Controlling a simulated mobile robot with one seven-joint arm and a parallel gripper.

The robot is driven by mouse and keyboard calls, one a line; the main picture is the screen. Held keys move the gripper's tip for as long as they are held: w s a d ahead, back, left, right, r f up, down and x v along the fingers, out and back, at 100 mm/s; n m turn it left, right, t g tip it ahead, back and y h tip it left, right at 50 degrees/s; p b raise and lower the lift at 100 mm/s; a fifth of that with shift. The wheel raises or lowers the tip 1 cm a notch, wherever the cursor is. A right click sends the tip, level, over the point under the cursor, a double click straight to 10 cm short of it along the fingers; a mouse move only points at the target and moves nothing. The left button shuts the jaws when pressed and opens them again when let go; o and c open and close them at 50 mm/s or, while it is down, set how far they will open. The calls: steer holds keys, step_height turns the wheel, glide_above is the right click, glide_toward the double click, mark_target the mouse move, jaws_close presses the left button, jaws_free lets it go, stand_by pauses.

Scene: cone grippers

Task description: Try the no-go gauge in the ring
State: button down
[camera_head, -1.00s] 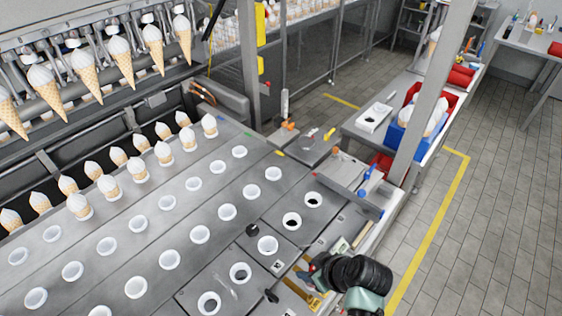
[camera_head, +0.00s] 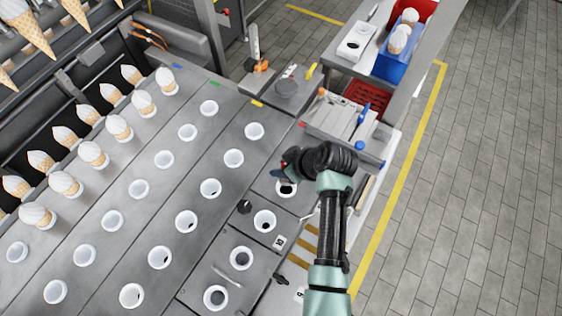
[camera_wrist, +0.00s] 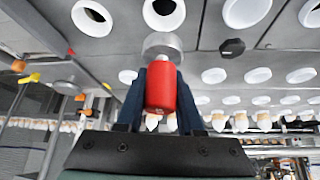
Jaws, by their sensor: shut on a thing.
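My gripper (camera_wrist: 160,98) is shut on the red handle of the gauge (camera_wrist: 165,90), whose wide grey metal end (camera_wrist: 162,43) points away from the palm. In the head view my gripper (camera_head: 287,172) is over the back right part of the worktop, just above a white ring (camera_head: 286,190) with a dark hole. In the wrist view the metal end lies just short of a white ring (camera_wrist: 165,15) with a dark opening, apart from it or nearly touching; I cannot tell which. The gauge is mostly hidden by my arm in the head view.
Other white rings stand close by, one in front (camera_head: 264,221) and one farther forward (camera_head: 241,258). A black knob (camera_head: 244,207) sticks up to the left. Filled cones (camera_head: 120,128) stand in rows at left. A blue crate (camera_head: 398,62) is at the back right.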

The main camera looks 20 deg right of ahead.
steer(key=shift+w+f+b, duration=0.1)
steer(key=shift+f+b, duration=2.05)
steer(key=shift+f, duration=0.35)
steer(key=shift+f+b, duration=0.5)
steer(key=shift+f, duration=0.1)
stand_by(1.3)
steer(key=shift+r+n+y+b, duration=0.3)
steer(key=shift+n+b, duration=0.15)
steer(key=shift+n, duration=0.35)
stand_by(0.4)
steer(key=shift+d, duration=0.1)
steer(key=shift+r+p, duration=3.4)
steer(key=shift+r, duration=0.5)
